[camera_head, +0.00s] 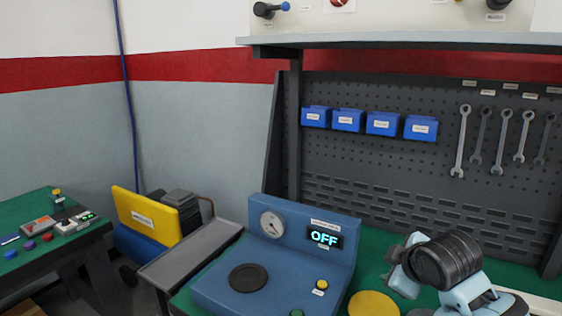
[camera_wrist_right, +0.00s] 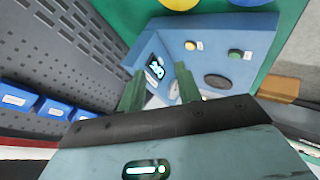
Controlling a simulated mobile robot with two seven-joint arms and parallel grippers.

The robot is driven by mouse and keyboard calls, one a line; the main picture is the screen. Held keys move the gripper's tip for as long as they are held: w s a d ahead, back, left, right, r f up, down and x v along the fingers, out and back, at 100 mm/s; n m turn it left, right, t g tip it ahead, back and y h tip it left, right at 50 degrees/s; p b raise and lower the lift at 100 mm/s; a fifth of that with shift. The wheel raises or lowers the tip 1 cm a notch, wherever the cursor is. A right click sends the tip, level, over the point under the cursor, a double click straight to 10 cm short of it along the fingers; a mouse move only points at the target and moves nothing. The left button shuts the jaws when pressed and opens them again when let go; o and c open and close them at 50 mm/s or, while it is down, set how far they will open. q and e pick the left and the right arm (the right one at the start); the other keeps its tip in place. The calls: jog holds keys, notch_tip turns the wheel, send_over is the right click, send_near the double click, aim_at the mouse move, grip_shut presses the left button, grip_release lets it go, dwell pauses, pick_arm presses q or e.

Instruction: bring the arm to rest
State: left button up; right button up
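My right arm comes in at the lower right of the head view, with its gripper (camera_head: 402,268) over the bench beside the blue tester. In the right wrist view the two green fingers of this gripper (camera_wrist_right: 160,72) stand apart, with nothing seen held between them. The blue tester (camera_head: 222,290) also shows beyond the fingers in the right wrist view (camera_wrist_right: 210,28). Its display (camera_head: 326,238) reads OFF, and a round gauge (camera_head: 272,224) is to the left of it. My left gripper is not in view.
A yellow disc (camera_head: 373,304) lies on the green bench right of the tester. A dark round plate (camera_head: 248,278) is on the tester's top. Behind are a pegboard (camera_head: 400,165), blue bins (camera_head: 383,124) and wrenches. A side table (camera_head: 50,258) with small parts stands left.

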jog(key=s+a+f+m+g, duration=0.2)
jog(key=s+f+m+g, duration=0.15)
jog(key=s+f, duration=1.45)
jog(key=s+d+f+m+g, duration=0.1)
jog(key=s+f+m+g, duration=0.2)
jog(key=s, duration=0.7)
jog(key=s+d+f+m, duration=0.1)
jog(key=s+f+m, duration=0.25)
jog(key=s, duration=0.65)
jog(key=w+a+f+n+t+y, duration=0.1)
jog(key=w+a+f+t, duration=0.2)
jog(key=w+f+t, duration=0.3)
jog(key=shift+w+f+t, duration=0.3)
jog(key=shift+f+t, duration=0.35)
jog(key=shift+f, duration=1.65)
jog(key=shift+d, duration=0.1)
